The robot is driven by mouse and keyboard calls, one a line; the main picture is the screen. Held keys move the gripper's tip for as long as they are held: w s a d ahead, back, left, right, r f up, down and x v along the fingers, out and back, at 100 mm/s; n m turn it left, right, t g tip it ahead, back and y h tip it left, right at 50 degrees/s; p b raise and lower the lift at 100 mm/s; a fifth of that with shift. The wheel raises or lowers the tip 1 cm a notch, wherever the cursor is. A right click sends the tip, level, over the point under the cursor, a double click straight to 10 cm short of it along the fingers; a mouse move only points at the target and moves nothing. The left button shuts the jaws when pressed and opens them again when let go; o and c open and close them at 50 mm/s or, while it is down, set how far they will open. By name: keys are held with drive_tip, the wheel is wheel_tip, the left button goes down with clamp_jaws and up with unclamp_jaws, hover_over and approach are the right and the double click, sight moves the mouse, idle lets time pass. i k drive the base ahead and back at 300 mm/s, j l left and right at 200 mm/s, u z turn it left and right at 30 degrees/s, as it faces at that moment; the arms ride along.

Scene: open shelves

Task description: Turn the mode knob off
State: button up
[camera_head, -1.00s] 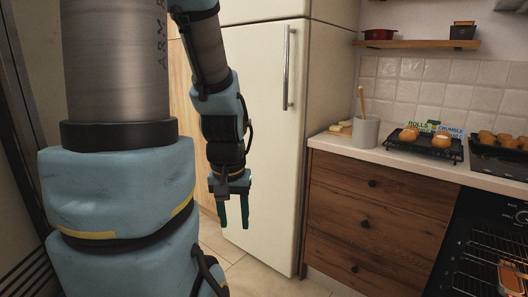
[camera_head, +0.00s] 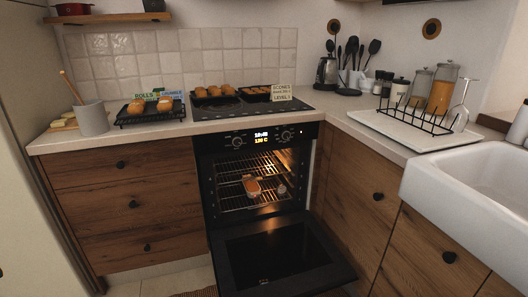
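The oven (camera_head: 205,175) stands under the counter with its door (camera_head: 275,255) folded down open and a warm light on inside. Its black front panel has a lit display (camera_head: 261,136) with a left knob (camera_head: 238,140) and a right knob (camera_head: 287,135). I cannot tell which is the mode knob, and the markings are too small to read. A brown item (camera_head: 251,186) and a small pale item (camera_head: 282,188) are on the oven racks. My gripper is out of view.
The open door juts over the floor. Wooden drawers (camera_head: 125,190) are on the left and wooden cabinets (camera_head: 375,195) on the right, with a white sink (camera_head: 475,175). A black tray of rolls (camera_head: 150,108), a grey crock (camera_head: 93,119) and a drying rack (camera_head: 418,112) stand on the counter.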

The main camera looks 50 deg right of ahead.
sight(236, 141)
drive_tip(key=l+z, duration=0.15)
drive_tip(key=z, duration=0.25)
drive_tip(key=l+z, duration=0.15)
drive_tip(key=z, duration=0.2)
drive_tip(key=i+l+z, duration=0.1)
drive_tip(key=z, duration=0.3)
drive_tip(key=i+l+z, duration=0.1)
drive_tip(key=z, duration=0.3)
drive_tip(key=i+l, duration=0.45)
drive_tip(key=k+l+z, duration=0.05)
